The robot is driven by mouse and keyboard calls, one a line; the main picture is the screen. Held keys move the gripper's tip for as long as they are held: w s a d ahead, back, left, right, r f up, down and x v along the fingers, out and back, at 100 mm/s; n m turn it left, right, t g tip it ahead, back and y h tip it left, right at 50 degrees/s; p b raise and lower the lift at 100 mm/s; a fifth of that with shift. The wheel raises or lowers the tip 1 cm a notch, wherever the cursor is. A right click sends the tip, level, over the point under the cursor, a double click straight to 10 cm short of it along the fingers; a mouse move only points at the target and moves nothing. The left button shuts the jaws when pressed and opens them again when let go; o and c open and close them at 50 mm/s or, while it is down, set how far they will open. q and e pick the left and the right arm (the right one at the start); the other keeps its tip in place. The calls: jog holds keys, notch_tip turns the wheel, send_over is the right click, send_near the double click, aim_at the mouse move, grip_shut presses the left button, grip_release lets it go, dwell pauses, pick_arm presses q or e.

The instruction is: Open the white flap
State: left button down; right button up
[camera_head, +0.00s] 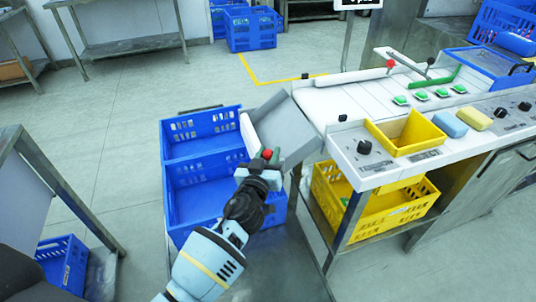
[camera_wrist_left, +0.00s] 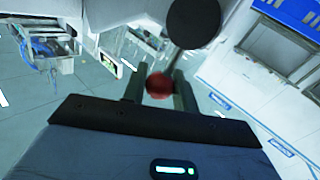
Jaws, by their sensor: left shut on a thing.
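My left gripper (camera_head: 265,156) reaches in from the bottom and is shut on a red ball knob (camera_head: 267,154) at the left end of the machine. In the left wrist view the red knob (camera_wrist_left: 158,86) sits between the two fingers (camera_wrist_left: 159,88). A narrow white panel (camera_head: 249,132), which looks like the white flap, stands at the left edge of a tilted grey sheet (camera_head: 288,128), just beyond the gripper. The gripper and wrist hide its lower part, so I cannot tell how the knob joins it. My right gripper is not in view.
Two blue crates (camera_head: 200,183) stand below and left of the gripper. A white sorting counter (camera_head: 355,103) with green buttons, black knobs and a yellow tray (camera_head: 407,133) lies to the right. A yellow crate (camera_head: 370,208) is under it. The floor at the left is partly clear.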

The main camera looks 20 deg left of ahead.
pick_arm(q)
jog(key=shift+w+d+r+m+g+p, duration=0.3)
jog(key=shift+d+m+g+p, duration=0.15)
jog(key=shift+p, duration=0.6)
jog(key=shift+w+d+f+m+g+y+p, duration=0.25)
jog(key=shift+d+f+m+g+p, duration=0.1)
jog(key=shift+m+g+p, duration=0.3)
jog(key=shift+w+d+f+m+g+y+p, duration=0.2)
jog(key=shift+w+d+m+g+p, duration=0.15)
jog(key=shift+m, duration=0.35)
jog(key=shift+w+d+f+m+g+y+p, duration=0.2)
jog(key=shift+d+f+m+g+p, duration=0.1)
jog(key=shift+d+m+g+p, duration=0.25)
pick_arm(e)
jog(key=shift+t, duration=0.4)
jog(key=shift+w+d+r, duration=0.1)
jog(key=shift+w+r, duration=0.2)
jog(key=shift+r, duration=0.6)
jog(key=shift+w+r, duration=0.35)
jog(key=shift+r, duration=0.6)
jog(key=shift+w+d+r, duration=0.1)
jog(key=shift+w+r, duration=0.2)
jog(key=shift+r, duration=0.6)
pick_arm(q)
jog(key=shift+a, duration=0.15)
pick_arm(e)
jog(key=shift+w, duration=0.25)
